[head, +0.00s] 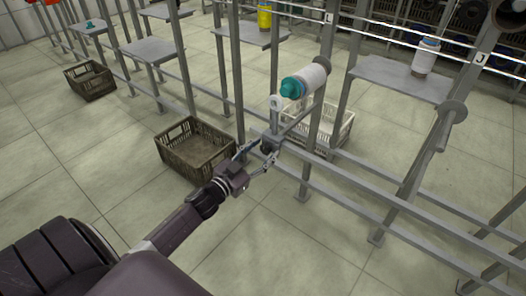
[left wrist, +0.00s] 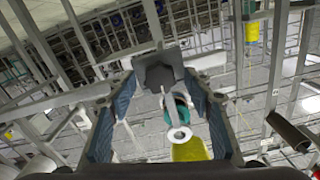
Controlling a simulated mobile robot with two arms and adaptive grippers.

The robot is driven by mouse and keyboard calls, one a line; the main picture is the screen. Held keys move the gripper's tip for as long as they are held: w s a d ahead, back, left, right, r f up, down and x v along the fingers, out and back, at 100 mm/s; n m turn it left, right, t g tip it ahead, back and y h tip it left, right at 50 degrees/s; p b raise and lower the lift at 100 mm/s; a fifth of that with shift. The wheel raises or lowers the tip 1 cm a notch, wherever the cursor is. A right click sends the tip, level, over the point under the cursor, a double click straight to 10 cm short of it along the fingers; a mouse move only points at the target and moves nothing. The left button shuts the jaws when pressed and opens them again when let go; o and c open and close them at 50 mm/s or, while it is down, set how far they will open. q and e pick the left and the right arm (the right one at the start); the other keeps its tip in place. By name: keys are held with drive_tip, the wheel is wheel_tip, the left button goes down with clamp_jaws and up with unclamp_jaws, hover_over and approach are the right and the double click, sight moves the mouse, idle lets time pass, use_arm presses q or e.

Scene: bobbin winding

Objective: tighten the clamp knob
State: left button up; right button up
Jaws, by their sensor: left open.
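A dark grey clamp knob (left wrist: 158,72) shows in the left wrist view at the end of a grey bar. In the head view the knob (head: 269,144) is small and partly behind my gripper, at the lower front of the rack. My left gripper (head: 258,156) is open. In the wrist view its fingers (left wrist: 162,86) stand to either side of the knob, which appears between or just beyond the tips; I cannot tell whether they touch it. A white bobbin (head: 314,76) with a teal end (head: 292,87) sits above the knob. My right gripper is not in view.
Grey rack posts and rails stand close around the gripper. A brown crate (head: 196,156) is on the floor to the left, and a pale crate (head: 336,137) is behind the posts. Another bobbin (head: 425,56) stands on a shelf at right. The tiled floor at front left is clear.

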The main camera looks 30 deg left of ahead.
use_arm(q)
drive_tip(key=c, duration=1.2)
drive_tip(key=shift+o, duration=0.2)
